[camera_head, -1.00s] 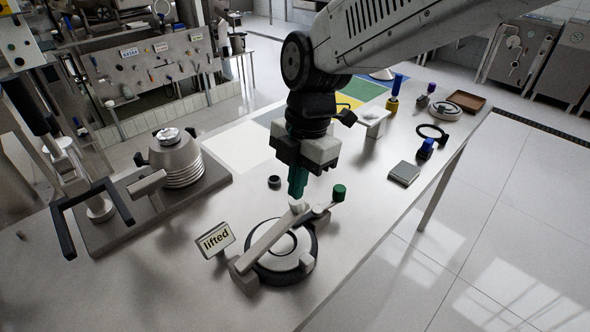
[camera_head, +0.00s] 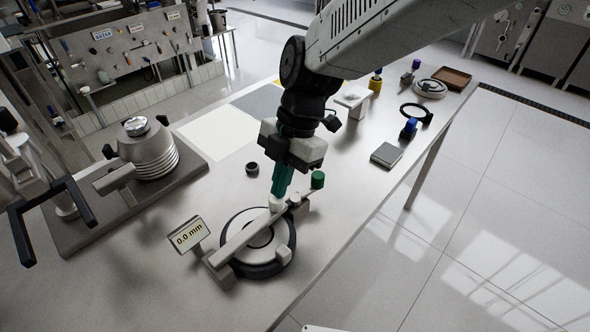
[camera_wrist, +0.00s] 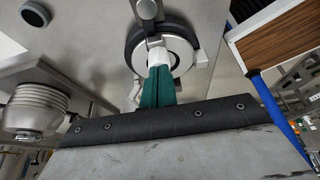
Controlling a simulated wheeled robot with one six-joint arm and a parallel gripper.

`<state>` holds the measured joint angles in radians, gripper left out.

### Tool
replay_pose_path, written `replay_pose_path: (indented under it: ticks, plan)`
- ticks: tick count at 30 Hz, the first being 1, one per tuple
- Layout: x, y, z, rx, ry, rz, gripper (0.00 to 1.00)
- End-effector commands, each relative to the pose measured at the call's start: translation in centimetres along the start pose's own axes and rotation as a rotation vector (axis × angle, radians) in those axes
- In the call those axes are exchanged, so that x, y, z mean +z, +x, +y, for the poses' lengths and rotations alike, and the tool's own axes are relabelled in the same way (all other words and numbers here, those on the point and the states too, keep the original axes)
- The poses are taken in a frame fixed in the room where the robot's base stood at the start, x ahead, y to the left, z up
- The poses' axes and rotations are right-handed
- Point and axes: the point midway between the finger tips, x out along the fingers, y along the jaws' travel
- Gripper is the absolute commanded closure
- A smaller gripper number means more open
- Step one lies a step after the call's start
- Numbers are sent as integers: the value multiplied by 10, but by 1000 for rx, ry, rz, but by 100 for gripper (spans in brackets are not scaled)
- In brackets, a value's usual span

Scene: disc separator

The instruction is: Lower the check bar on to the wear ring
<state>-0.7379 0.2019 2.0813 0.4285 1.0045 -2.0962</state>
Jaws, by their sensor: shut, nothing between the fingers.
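The check bar (camera_head: 240,238) is a pale grey bar lying across the round wear ring gauge, with its far end by a white knob (camera_head: 276,203). The wear ring (camera_head: 262,268) is dark-rimmed with a pale centre. The small display (camera_head: 189,235) beside it reads "0.0 mm". My gripper (camera_head: 279,193) is shut and empty, its green fingers pointing down with the tips at the white knob, seemingly touching it. In the wrist view the shut fingers (camera_wrist: 158,88) meet the white knob (camera_wrist: 160,56), with the ring (camera_wrist: 182,55) behind.
A green-topped knob (camera_head: 318,180) stands just right of the bar's far end. A stepped metal bowl unit (camera_head: 149,155) sits on a plate at left. A grey block (camera_head: 386,155) lies at right. The front table is clear.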

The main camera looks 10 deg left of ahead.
Motion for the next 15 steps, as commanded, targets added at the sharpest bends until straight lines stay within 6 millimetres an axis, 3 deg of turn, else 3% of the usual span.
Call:
replay_pose_path:
  ticks: [15]
  plan:
    - [2,-2,-1,2,1,-2,100]
